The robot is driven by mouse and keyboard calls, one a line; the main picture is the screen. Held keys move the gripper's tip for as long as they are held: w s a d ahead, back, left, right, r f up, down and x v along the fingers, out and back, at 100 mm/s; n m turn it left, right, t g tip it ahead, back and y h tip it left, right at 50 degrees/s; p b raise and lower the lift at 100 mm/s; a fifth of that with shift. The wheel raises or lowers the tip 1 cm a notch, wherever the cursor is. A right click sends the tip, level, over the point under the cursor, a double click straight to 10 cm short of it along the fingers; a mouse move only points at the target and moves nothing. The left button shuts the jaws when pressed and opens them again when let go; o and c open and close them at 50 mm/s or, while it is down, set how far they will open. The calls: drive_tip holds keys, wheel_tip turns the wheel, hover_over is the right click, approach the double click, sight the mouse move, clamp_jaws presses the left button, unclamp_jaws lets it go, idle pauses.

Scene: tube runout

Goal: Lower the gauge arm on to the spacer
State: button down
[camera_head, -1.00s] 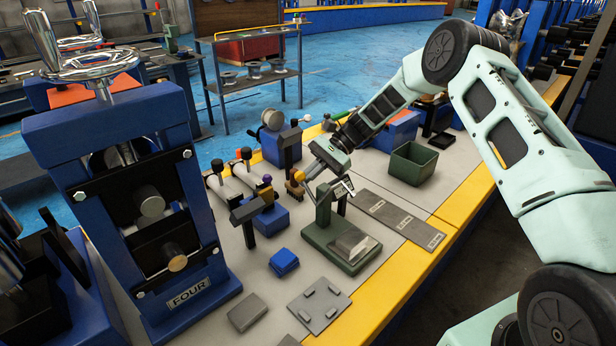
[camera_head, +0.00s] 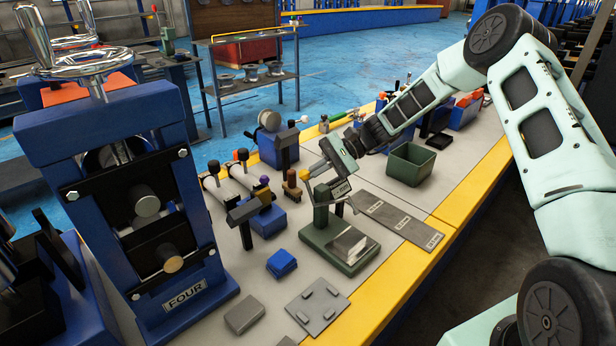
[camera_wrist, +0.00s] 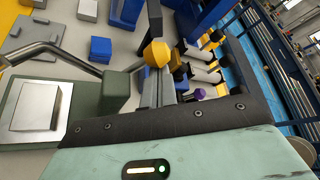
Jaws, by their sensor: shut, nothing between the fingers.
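A metal rod, seemingly the gauge arm, ends in a yellow knob (camera_wrist: 157,53), also in the head view (camera_head: 304,175). My gripper (camera_wrist: 166,70) is shut and empty, its fingers right at the knob; I cannot tell whether they touch. I cannot identify the spacer for certain or see contact under the arm.
Flat labelled grey strips (camera_head: 395,218) lie right of the gauge, before an open green bin (camera_head: 411,164). A blue block (camera_head: 281,263), a grey block (camera_head: 245,313) and a pegged plate (camera_head: 318,305) are in front. A blue rolling stand (camera_head: 165,220) fills the left.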

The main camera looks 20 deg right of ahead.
sight(327, 188)
drive_tip(key=s+n+y+b, duration=0.1)
drive_tip(key=s+d+n+t+y, duration=0.1)
drive_tip(key=n, duration=0.1)
drive_tip(key=s+r+n+t+b, duration=0.1)
drive_tip(key=shift+s+d+y+b, duration=0.3)
drive_tip(key=shift+s+y+b, duration=0.05)
drive_tip(key=shift+s+y, duration=0.05)
drive_tip(key=shift+s+r+n, duration=0.1)
drive_tip(key=shift+s+n, duration=0.1)
drive_tip(key=shift+n, duration=0.2)
drive_tip(key=shift+s+d, duration=0.15)
drive_tip(key=shift+s, duration=0.2)
